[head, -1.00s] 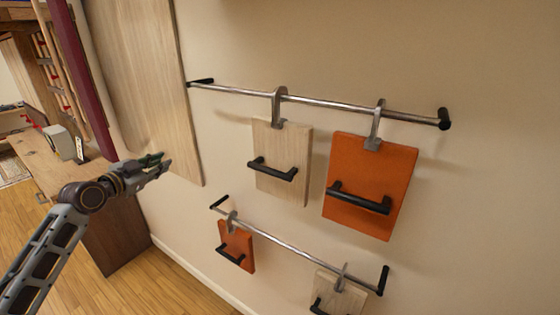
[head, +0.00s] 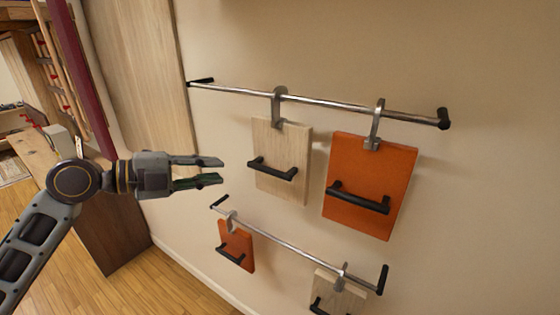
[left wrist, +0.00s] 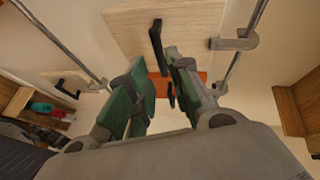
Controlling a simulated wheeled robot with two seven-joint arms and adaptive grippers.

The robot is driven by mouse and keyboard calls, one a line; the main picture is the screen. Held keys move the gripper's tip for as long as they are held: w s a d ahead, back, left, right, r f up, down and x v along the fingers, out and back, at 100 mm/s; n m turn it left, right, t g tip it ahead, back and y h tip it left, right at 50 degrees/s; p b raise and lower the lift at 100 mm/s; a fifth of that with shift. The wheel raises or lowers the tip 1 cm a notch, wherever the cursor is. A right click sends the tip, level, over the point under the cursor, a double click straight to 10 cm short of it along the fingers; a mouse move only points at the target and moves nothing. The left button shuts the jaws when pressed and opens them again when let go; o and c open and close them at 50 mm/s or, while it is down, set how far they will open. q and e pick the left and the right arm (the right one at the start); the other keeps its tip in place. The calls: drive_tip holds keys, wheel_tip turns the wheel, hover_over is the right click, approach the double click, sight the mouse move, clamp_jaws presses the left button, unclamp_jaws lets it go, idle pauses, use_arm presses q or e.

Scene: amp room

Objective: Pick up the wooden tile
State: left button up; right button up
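A pale wooden tile (head: 282,142) with a black bar handle (head: 273,169) hangs by a metal hook (head: 279,105) on the upper rail. A smaller wooden tile (head: 345,292) hangs on the lower rail, cut off by the bottom edge. My left gripper (head: 221,170) is open and empty, left of the upper wooden tile and apart from its handle. In the left wrist view, the upper wooden tile (left wrist: 195,22) and its handle (left wrist: 157,46) lie ahead of the spread green-padded fingers (left wrist: 155,68). My right gripper is out of view.
A large orange tile (head: 360,169) hangs right of the upper wooden tile, and a small orange tile (head: 237,240) hangs on the lower rail (head: 290,245). The upper rail (head: 330,104) runs along the wall. A wooden desk (head: 110,225) stands at left.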

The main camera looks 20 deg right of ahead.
sight(266, 171)
use_arm(q)
drive_tip(key=shift+s+d+m+g, duration=0.15)
drive_tip(key=shift+s+m+g, duration=0.25)
drive_tip(key=shift+s+m, duration=0.35)
drive_tip(key=shift+d, duration=0.15)
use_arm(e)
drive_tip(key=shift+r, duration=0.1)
use_arm(q)
drive_tip(key=p+x, duration=0.2)
drive_tip(key=x, duration=0.5)
drive_tip(key=shift+w+d+f, duration=0.1)
drive_tip(key=shift+d+f, duration=0.1)
drive_tip(key=shift+d, duration=0.45)
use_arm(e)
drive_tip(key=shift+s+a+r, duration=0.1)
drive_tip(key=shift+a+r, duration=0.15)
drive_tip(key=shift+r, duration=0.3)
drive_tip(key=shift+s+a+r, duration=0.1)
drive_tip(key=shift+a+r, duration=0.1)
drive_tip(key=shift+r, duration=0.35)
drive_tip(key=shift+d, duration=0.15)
